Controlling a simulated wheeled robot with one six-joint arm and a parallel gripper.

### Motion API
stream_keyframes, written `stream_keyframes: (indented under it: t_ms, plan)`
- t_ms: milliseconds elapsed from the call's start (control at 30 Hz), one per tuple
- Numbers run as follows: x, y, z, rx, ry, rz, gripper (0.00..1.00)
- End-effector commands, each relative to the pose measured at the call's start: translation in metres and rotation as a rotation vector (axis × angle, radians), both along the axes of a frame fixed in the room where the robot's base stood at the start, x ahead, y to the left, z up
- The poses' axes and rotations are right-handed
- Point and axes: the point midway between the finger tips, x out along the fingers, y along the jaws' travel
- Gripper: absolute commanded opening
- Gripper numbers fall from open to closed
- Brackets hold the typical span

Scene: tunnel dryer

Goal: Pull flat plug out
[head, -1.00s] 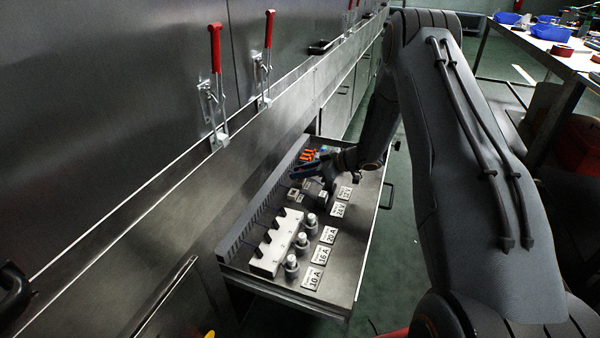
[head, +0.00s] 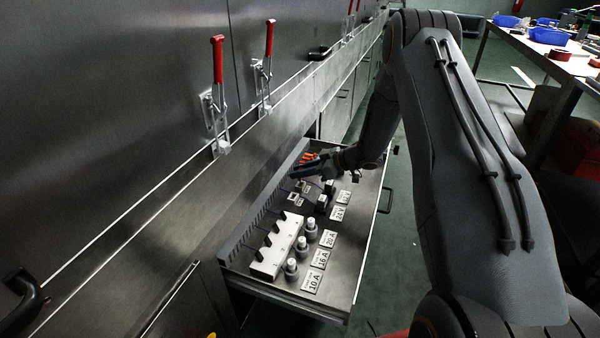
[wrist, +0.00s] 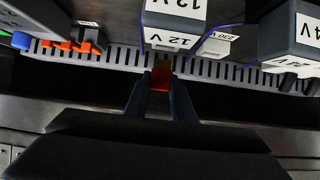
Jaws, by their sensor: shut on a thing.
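My gripper (wrist: 160,98) is shut on a small red piece (wrist: 161,80) with a brownish end, which I take to be the flat plug. It shows between the fingertips in the wrist view, in front of the slotted grey duct. A grey block labelled 12 V (wrist: 174,8) is just beyond it; whether the plug touches anything is not clear. In the head view my gripper (head: 300,172) is over the far part of the open drawer, near the duct, and the plug cannot be made out.
The drawer (head: 340,285) also holds a white block (head: 268,262), several round fuses and rating labels. Orange connectors (wrist: 75,45) and a 24 V block (wrist: 290,35) flank the 12 V block. The steel wall with red-handled clamps (head: 217,60) is at left.

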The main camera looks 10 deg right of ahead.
Motion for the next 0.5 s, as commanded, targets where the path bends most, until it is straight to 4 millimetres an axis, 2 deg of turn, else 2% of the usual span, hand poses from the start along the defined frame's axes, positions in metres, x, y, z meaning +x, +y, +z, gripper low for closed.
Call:
stream_keyframes:
  t_ms: [500]
  plan:
    - [0.0, 0.0, 0.04, 0.0, -0.001, 0.0, 0.0]
